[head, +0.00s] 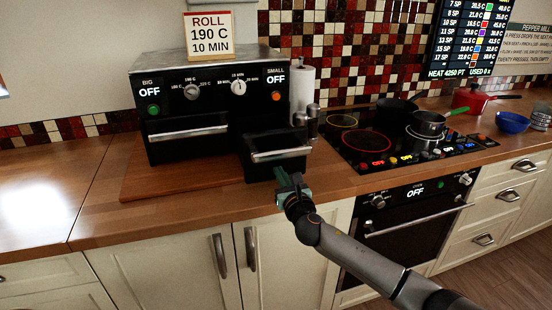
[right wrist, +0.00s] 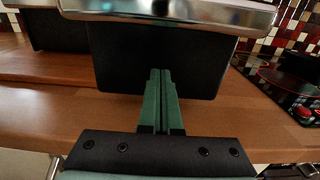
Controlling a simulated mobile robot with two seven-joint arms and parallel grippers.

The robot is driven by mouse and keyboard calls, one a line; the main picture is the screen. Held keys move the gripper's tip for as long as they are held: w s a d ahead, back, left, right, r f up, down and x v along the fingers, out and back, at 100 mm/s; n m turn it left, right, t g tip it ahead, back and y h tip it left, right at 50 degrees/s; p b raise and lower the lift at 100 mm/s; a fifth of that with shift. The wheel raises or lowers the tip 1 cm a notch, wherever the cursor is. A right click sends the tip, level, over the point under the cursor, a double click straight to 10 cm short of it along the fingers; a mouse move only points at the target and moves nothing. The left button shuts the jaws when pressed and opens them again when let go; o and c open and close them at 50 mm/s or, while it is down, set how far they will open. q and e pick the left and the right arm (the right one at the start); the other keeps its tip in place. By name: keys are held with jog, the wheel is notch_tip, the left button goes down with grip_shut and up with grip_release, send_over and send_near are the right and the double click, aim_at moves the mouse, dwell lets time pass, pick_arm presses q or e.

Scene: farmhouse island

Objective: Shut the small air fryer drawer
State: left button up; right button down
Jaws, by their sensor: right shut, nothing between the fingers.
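The black air fryer (head: 214,85) stands on a wooden board on the counter, with a BIG side at left and a SMALL side at right. The small drawer (head: 270,168) is pulled out toward me, with a silver handle bar (head: 282,154) across its front. My right gripper (head: 284,175) is shut and empty, its green fingers at the lower part of the drawer front. In the right wrist view the fingers (right wrist: 160,75) point at the black drawer front (right wrist: 110,60), below the handle (right wrist: 165,12); I cannot tell whether they touch it. My left gripper is out of view.
The big drawer (head: 188,133) is closed. A paper roll (head: 301,85) and shakers (head: 312,120) stand right of the fryer. A black cooktop (head: 385,150) with pans (head: 428,123) lies further right. The counter at left (head: 40,185) is clear.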

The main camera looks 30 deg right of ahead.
jog(key=shift+w, duration=0.4)
jog(key=shift+d, duration=0.1)
jog(key=shift+w, duration=0.3)
jog(key=b+x, duration=0.3)
jog(key=x, duration=0.5)
jog(key=shift+w+f, duration=0.1)
jog(key=shift+w, duration=0.05)
jog(key=b+x, duration=0.4)
jog(key=shift+w+d+f, duration=0.1)
jog(key=shift+w, duration=0.25)
jog(key=shift+w+d+b, duration=0.15)
jog(key=shift+w+b, duration=0.5)
jog(key=shift+w, duration=0.15)
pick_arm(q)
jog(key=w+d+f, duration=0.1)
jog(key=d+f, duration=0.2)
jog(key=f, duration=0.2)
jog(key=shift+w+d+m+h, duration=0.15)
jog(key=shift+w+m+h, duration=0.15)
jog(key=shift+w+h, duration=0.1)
pick_arm(e)
jog(key=shift+r, duration=0.25)
